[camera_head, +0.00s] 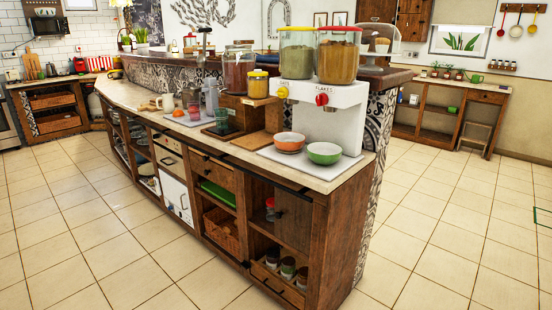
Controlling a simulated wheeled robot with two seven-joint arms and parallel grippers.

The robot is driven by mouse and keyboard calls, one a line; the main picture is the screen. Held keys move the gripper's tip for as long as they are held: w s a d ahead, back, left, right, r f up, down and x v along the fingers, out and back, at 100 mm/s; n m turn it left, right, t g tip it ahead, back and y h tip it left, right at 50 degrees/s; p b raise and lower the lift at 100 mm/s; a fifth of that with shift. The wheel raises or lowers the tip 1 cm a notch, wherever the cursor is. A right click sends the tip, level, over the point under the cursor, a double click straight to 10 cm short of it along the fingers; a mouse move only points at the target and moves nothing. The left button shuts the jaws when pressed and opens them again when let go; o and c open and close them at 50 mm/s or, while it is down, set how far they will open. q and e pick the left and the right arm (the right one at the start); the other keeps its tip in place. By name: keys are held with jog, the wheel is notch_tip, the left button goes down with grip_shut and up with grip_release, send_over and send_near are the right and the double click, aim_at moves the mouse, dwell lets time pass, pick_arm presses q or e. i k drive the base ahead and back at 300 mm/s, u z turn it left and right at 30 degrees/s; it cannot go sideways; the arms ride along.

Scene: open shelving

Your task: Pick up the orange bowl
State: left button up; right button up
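The orange bowl (289,142) stands upright on the counter near its right end, on a pale mat under the white cereal dispenser (332,113). A green bowl (324,153) stands close beside it on the right and looks white inside. Whether the two bowls touch is hard to tell. Neither of my grippers shows in the head view.
The counter (334,182) runs from the far left to the near right, with open shelves below. A yellow-lidded jar (258,84), a wooden board and several cups stand left of the bowls. Tiled floor (122,264) in front is clear.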

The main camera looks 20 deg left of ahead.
aim_at(289, 144)
jog(key=u, duration=0.85)
jog(key=i, duration=0.45)
jog(key=u, duration=1.05)
jog(key=i, duration=1.35)
jog(key=z, duration=0.75)
jog(key=i, duration=0.95)
jog(key=z, duration=0.85)
